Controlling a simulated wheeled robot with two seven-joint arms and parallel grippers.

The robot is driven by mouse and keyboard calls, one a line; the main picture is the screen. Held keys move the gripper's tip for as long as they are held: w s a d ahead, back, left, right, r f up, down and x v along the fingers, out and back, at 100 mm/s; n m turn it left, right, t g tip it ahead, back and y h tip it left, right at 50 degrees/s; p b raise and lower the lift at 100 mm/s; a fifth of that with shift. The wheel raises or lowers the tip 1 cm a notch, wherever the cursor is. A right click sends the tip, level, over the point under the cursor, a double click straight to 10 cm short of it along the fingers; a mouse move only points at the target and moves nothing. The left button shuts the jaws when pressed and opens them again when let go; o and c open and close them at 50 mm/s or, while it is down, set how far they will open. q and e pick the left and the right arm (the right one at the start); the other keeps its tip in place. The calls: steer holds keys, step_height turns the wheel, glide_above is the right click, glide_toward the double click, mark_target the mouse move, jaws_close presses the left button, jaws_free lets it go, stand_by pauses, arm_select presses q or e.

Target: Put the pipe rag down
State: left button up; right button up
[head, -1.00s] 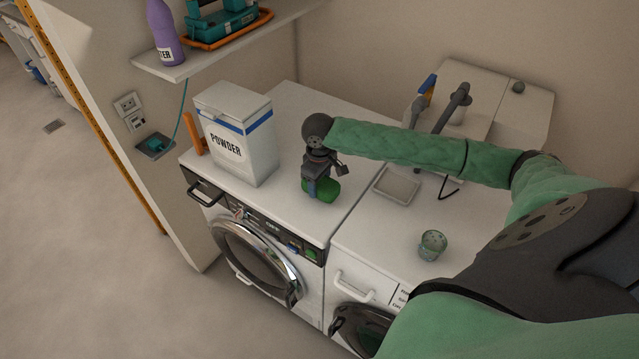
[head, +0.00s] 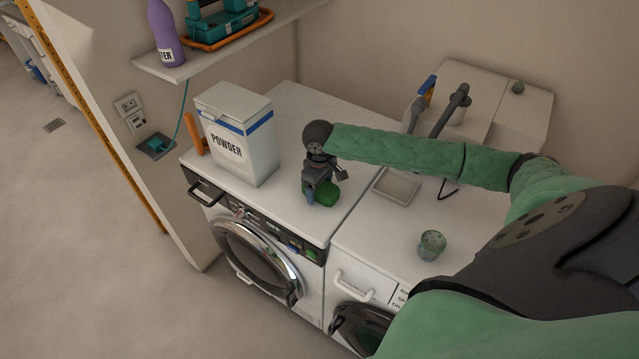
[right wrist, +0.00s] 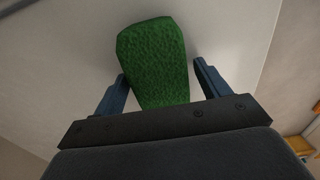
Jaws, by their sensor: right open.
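The pipe rag is a green, rough-textured cloth block (head: 322,194) lying on the white top of the left washing machine, near its front edge. In the right wrist view the rag (right wrist: 158,60) lies between the two blue fingers, with a gap visible on each side. My right gripper (head: 325,192) is open, pointing down over the rag; it also shows in the right wrist view (right wrist: 160,85). The rag's near end is hidden behind the gripper body in the wrist view. My left gripper is not in view.
A white powder box (head: 240,135) stands left of the gripper, with an orange object (head: 195,134) behind it. A shallow tray (head: 397,186) and a speckled cup (head: 432,245) are to the right. A sink faucet (head: 452,108) stands behind. The machine top behind the gripper is clear.

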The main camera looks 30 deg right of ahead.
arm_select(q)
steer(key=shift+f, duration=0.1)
arm_select(e)
steer(key=shift+r, duration=0.1)
steer(key=shift+r, duration=0.3)
step_height(320, 180, up, 10)
steer(key=b, duration=0.3)
steer(key=shift+f+b, duration=0.15)
steer(key=shift+b, duration=0.25)
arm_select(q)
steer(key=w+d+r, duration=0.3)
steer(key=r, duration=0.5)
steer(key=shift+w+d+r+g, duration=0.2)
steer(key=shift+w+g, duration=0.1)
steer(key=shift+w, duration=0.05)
arm_select(e)
steer(key=shift+r, duration=0.85)
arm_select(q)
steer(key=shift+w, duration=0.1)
